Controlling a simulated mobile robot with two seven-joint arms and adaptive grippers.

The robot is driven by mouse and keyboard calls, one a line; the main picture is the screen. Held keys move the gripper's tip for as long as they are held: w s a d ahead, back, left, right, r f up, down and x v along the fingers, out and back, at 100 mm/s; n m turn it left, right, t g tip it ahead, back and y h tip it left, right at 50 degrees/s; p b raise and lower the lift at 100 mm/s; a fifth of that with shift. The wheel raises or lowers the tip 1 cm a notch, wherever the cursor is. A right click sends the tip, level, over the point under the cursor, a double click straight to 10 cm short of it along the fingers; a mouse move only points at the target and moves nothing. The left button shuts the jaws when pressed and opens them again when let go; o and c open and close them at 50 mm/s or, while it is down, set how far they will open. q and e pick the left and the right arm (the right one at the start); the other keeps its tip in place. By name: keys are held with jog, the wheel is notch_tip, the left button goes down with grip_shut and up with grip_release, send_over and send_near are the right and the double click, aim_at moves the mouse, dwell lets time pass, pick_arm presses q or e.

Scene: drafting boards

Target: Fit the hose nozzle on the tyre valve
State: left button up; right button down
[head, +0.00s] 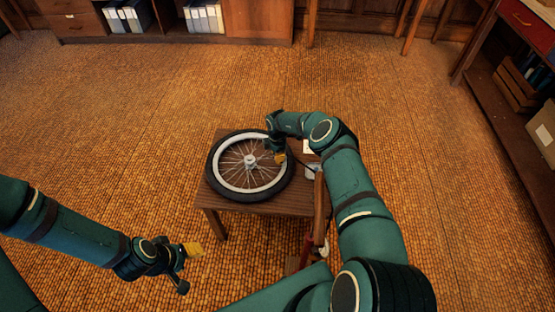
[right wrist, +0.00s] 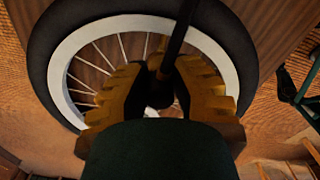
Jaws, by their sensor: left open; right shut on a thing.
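A bicycle wheel (head: 215,178) with a black tyre, pale rim and thin spokes lies flat on a small wooden table. It also fills much of the right wrist view (right wrist: 42,60). My right gripper (head: 279,157) is over the wheel's right side. In the right wrist view its yellow fingers are shut on the dark hose nozzle (right wrist: 160,92), and a black hose (right wrist: 181,30) runs up from it. The nozzle's tip is hidden and the tyre valve cannot be made out. My left gripper (head: 187,265) is open and empty, left of and below the table.
The small wooden table (head: 232,204) stands on open woven flooring. A pale item (head: 312,171) lies at its right, partly behind my right arm. A brown upright thing with red parts (head: 318,245) stands at the table's right edge. Cabinets (head: 255,22) line the back.

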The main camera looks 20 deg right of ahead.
jog(key=shift+f, duration=0.15)
jog(key=c, duration=0.9)
grip_release()
jog(key=shift+o, duration=0.2)
